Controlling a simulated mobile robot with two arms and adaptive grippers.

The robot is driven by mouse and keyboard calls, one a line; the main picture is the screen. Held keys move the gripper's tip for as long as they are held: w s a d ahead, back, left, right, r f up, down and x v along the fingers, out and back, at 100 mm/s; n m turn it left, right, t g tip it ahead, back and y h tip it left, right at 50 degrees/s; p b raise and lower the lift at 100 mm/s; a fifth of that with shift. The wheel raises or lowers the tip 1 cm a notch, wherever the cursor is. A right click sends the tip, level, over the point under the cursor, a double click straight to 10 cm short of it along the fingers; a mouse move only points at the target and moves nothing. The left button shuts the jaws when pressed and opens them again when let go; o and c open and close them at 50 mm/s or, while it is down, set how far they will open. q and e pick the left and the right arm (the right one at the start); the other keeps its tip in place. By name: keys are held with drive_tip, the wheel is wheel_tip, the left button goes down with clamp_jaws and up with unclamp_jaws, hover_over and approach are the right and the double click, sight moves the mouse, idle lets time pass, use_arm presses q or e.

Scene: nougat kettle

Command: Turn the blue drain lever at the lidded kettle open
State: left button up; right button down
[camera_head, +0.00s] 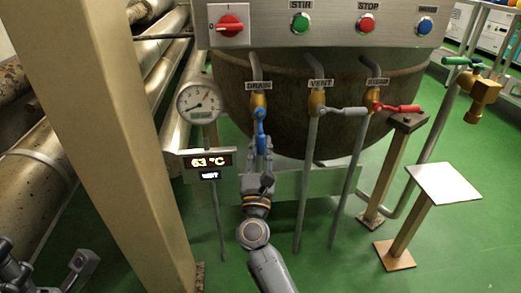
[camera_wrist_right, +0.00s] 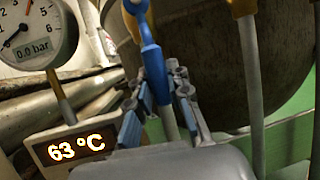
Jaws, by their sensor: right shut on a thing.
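The blue drain lever (camera_head: 261,125) hangs straight down below the brass valve under the DRAIN label, in line with its pipe. In the right wrist view the lever (camera_wrist_right: 154,68) runs down between my finger tips. My right gripper (camera_head: 260,148) is shut on the lower end of the lever; its fingers (camera_wrist_right: 163,85) stand on both sides of it. The kettle (camera_head: 330,90) is a dark rounded vessel behind the valves. My left gripper (camera_head: 75,268) shows only in part at the lower left corner; its jaws are unclear.
The grey vent lever (camera_head: 345,111) and red lever (camera_head: 398,108) both point right. A pressure gauge (camera_head: 200,103) and a 63 °C display (camera_head: 213,163) stand close left of my right gripper. A beige post (camera_head: 110,130) stands left. A small table (camera_head: 443,183) stands right.

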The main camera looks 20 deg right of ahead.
drive_tip(key=shift+a+f, duration=0.1)
drive_tip(key=shift+a, duration=0.05)
idle(0.3)
drive_tip(key=c, duration=1.2)
unclamp_jaws()
drive_tip(key=v, duration=1.2)
drive_tip(key=shift+a, duration=0.1)
